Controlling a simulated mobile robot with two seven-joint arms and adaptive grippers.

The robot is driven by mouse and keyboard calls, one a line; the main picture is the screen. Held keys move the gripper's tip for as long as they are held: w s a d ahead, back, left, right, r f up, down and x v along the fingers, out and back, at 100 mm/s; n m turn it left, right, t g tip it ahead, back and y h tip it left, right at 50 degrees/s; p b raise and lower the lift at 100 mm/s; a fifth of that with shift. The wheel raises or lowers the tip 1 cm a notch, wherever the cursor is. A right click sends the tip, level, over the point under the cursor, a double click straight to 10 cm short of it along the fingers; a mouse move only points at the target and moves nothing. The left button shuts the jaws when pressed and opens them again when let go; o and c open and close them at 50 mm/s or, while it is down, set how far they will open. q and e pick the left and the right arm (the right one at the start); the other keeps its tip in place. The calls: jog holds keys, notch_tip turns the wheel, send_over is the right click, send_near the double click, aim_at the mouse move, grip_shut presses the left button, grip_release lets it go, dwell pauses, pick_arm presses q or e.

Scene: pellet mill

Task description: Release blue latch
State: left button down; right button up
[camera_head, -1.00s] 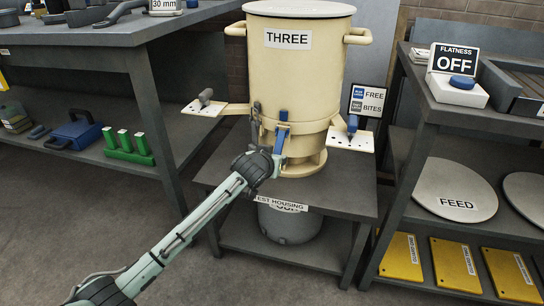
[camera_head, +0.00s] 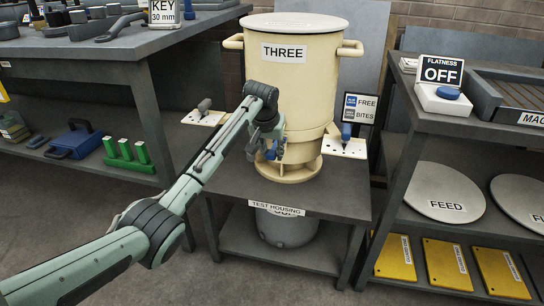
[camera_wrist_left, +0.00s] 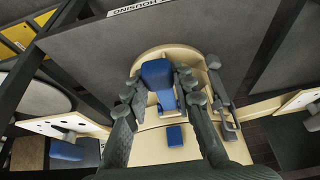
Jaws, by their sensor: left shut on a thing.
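The blue latch (camera_head: 272,152) is at the lower front of the cream vessel (camera_head: 290,95) labelled THREE. In the left wrist view its blue handle (camera_wrist_left: 157,75) lies between the fingers, over the vessel's cream base ring. A small blue block (camera_wrist_left: 175,136) sits separately on the vessel wall. My left gripper (camera_head: 270,146) is shut on the blue latch and partly hides it in the head view; its fingers also show in the left wrist view (camera_wrist_left: 160,88). My right gripper is not in view.
The vessel stands on a grey table (camera_head: 330,205). Perforated side plates carry a blue knob (camera_head: 346,132) at right and a grey knob (camera_head: 205,105) at left. A bench (camera_head: 140,45) at left and a shelf unit (camera_head: 410,150) at right flank it.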

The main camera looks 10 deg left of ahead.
pick_arm(q)
jog(key=shift+w+r+g, duration=0.1)
jog(key=shift+r+g, duration=0.3)
jog(key=shift+g, duration=0.1)
jog(key=c, duration=1.2)
grip_release()
jog(key=shift+r, duration=0.1)
jog(key=v, duration=1.2)
